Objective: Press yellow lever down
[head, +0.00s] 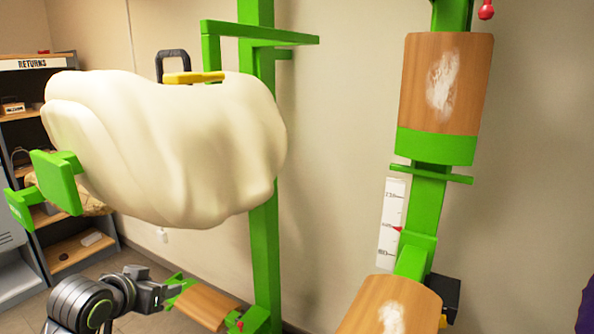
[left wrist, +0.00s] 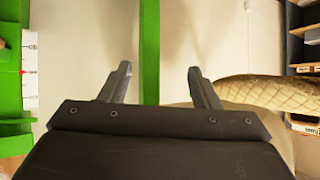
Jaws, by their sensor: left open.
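A yellow bar (head: 193,77) shows behind the top of a large cream padded form (head: 165,145) in the head view, close to a dark loop handle (head: 173,62). The form hides its lower part, and I cannot tell whether this bar is the lever. A small yellow piece (head: 443,321) also shows at the lower right, partly hidden by a wooden cylinder. My left gripper (head: 168,289) is at the lower left, below the form and well away from both yellow parts. In the left wrist view its two fingers (left wrist: 159,68) are apart with nothing between them. My right gripper is out of view.
A green post (head: 265,240) stands behind the form. A second green post carries wooden cylinders (head: 445,80) and a white scale (head: 391,222) with a red pointer. Shelves (head: 62,250) stand at the left.

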